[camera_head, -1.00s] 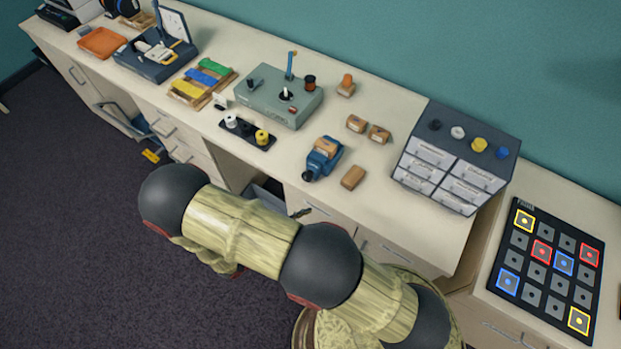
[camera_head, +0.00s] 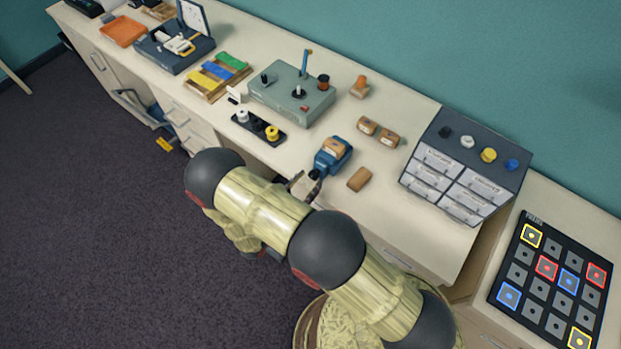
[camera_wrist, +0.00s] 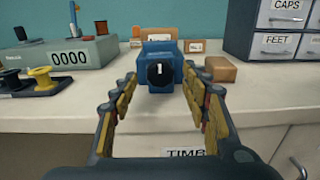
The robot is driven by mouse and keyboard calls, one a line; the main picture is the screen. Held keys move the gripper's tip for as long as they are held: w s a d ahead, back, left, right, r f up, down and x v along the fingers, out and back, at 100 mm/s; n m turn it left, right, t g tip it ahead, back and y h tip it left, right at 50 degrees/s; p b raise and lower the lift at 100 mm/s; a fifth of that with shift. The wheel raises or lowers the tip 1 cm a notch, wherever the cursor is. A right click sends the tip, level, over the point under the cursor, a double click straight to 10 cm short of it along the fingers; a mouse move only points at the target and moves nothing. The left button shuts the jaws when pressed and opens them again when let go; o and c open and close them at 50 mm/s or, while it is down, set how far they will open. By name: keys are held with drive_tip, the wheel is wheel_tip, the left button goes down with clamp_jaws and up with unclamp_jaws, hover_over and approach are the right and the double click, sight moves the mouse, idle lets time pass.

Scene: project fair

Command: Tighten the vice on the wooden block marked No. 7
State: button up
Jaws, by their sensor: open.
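The blue vice (camera_head: 331,157) stands near the front edge of the table, with a wooden block (camera_head: 335,146) in its jaws. In the wrist view the vice (camera_wrist: 159,55) faces me, its dark round knob (camera_wrist: 160,73) with a white mark toward me. The block's top (camera_wrist: 158,34) shows behind the vice; no number is readable on it. My gripper (camera_wrist: 165,95) is open and empty, its two fingers reaching toward the vice from the front, one on each side of the knob's line. In the head view the gripper (camera_head: 302,184) is partly hidden by my arm.
A grey device (camera_head: 292,95) and a spool tray (camera_head: 258,128) are to the left. A drawer cabinet (camera_head: 460,165) stands to the right.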

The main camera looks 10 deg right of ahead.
drive_tip(key=shift+x, duration=0.85)
drive_tip(key=shift+c, duration=1.3)
drive_tip(key=c, duration=0.8)
drive_tip(key=shift+c, duration=0.4)
